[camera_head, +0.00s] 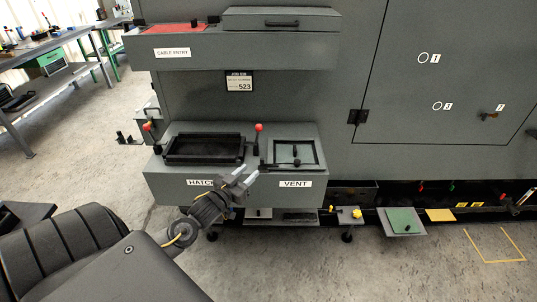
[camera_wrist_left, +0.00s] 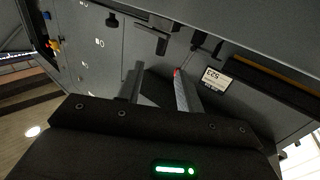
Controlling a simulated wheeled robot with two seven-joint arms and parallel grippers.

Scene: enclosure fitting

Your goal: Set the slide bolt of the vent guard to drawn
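The vent guard (camera_head: 310,153) is a dark square frame on the grey ledge, above the VENT label (camera_head: 295,184). A small dark upright knob shows in its middle, and dark hardware lies along its front edge. I cannot tell which part is the slide bolt or how it is set. My left gripper (camera_head: 246,174) is in front of the ledge, left of the VENT label and apart from the guard. Its fingers are parted and empty. They also show parted in the left wrist view (camera_wrist_left: 158,88). My right gripper is not in view.
The hatch (camera_head: 205,161), a dark tray-like frame, lies left of the vent, with red-knobbed levers (camera_head: 258,128) nearby. The cable entry shelf (camera_head: 235,50) overhangs the ledge. Loose parts, including a green plate (camera_head: 402,220), sit low at the right.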

